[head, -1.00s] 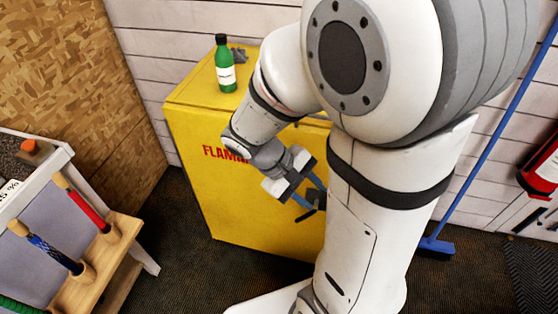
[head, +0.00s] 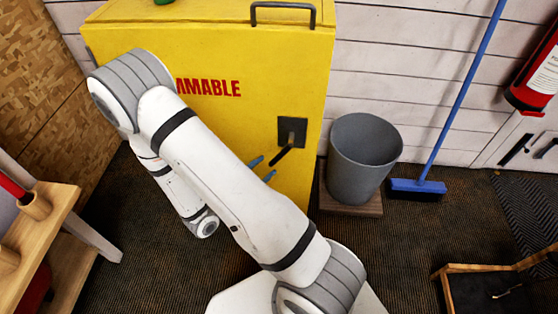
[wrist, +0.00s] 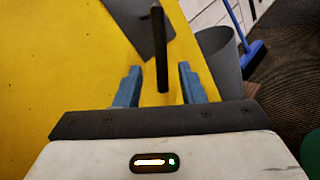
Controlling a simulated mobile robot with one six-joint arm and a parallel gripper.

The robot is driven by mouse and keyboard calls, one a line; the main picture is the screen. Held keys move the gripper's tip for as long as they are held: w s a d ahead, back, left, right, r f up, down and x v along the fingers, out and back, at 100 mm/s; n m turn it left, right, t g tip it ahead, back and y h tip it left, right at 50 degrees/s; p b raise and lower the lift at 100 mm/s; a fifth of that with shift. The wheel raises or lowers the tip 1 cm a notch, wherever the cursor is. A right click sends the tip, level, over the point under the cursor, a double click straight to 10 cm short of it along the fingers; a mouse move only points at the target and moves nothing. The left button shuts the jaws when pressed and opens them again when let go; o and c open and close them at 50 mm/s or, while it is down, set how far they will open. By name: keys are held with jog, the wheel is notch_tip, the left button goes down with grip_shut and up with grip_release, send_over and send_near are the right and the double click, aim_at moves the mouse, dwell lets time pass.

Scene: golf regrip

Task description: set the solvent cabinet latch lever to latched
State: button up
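The yellow solvent cabinet (head: 225,125) stands ahead with red lettering on its front. Its black latch lever (head: 282,156) is on a dark square plate (head: 292,131) at the right of the front. In the head view the lever slants down and left from the plate. My gripper (head: 263,169) is open, with blue fingertips just left of the lever's lower end. In the wrist view the lever (wrist: 160,50) reaches down from the plate, and its end appears between my open fingers (wrist: 160,85). I cannot tell whether they touch it. My arm hides the rest of the gripper in the head view.
A grey bin (head: 362,165) stands right of the cabinet, with a blue broom (head: 420,187) beyond it. A black handle (head: 283,10) is at the cabinet's top edge. A wooden rack (head: 45,235) is at the left. Dark floor lies between.

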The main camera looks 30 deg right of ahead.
aim_at(278, 157)
jog(key=shift+b+x, duration=0.6)
jog(key=shift+x, duration=2.9)
jog(key=shift+c, duration=0.3)
grip_shut()
